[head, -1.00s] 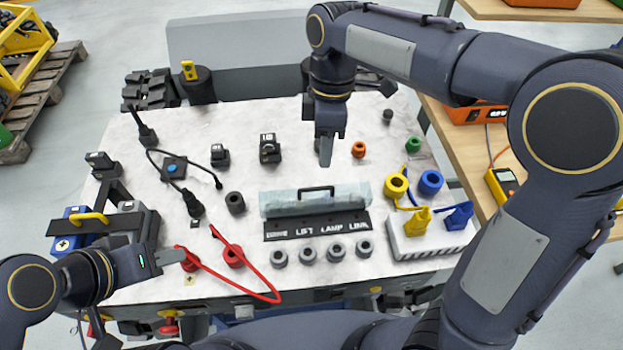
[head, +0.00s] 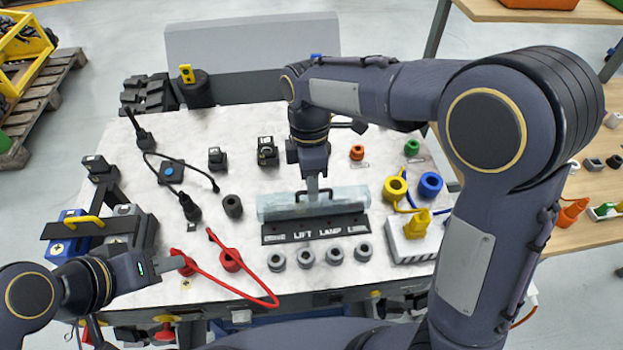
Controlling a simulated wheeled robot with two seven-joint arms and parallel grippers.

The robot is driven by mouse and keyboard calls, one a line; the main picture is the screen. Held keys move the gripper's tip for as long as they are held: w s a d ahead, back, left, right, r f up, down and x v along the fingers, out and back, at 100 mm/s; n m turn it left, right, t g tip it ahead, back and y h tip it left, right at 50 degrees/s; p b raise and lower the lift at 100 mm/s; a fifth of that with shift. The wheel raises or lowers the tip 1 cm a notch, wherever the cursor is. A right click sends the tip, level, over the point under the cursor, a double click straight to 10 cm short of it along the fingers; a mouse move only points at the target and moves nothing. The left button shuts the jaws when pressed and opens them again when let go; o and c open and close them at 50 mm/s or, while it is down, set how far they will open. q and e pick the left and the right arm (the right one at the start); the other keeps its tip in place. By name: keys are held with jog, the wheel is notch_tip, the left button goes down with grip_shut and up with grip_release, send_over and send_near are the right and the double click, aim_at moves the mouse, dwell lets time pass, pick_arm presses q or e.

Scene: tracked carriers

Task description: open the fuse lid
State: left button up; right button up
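The fuse lid (head: 345,200) is a long, translucent pale-blue cover with a black handle on top. It lies flat behind the black label strip (head: 283,238), which reads LIFT, LAMP and LINK among its words. My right gripper (head: 313,197) points down at the lid's handle and covers part of it. Its fingers are seen nearly edge-on, so I cannot tell whether they grip the handle.
Several grey rings (head: 306,259) stand in front of the label strip. A red cable (head: 250,286) loops at the front left. Yellow (head: 395,188) and blue (head: 430,184) rings and a white block (head: 407,246) with a yellow plug are to the right.

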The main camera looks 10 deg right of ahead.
jog(key=shift+c, duration=0.2)
grip_shut()
